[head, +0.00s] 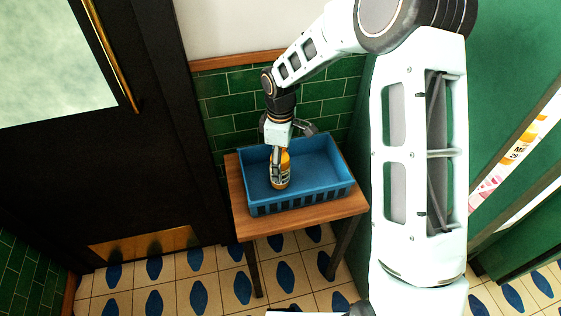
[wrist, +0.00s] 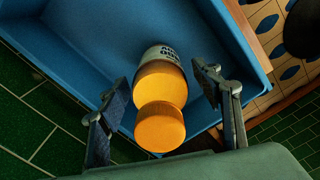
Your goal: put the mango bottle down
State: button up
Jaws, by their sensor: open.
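The mango bottle (head: 281,171) is orange with a dark and white label. It stands in the blue crate (head: 330,193), toward the crate's left side. In the wrist view the bottle (wrist: 160,98) shows its orange cap and shoulder between the two fingers. My gripper (head: 280,151) is at the bottle's upper part. In the wrist view the gripper (wrist: 168,100) is open, with a finger on each side of the bottle and a gap visible at both sides. The bottle's base is hidden from the wrist view.
The crate sits on a small wooden table (head: 236,190) against a green tiled wall (head: 225,105). A dark door (head: 150,170) with a brass handle stands at the left. The crate's right part is empty. Patterned floor tiles (head: 200,290) lie in front.

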notch_tip(320, 180, up, 12)
jog(key=shift+r+p, duration=0.2)
jog(key=shift+p, duration=0.45)
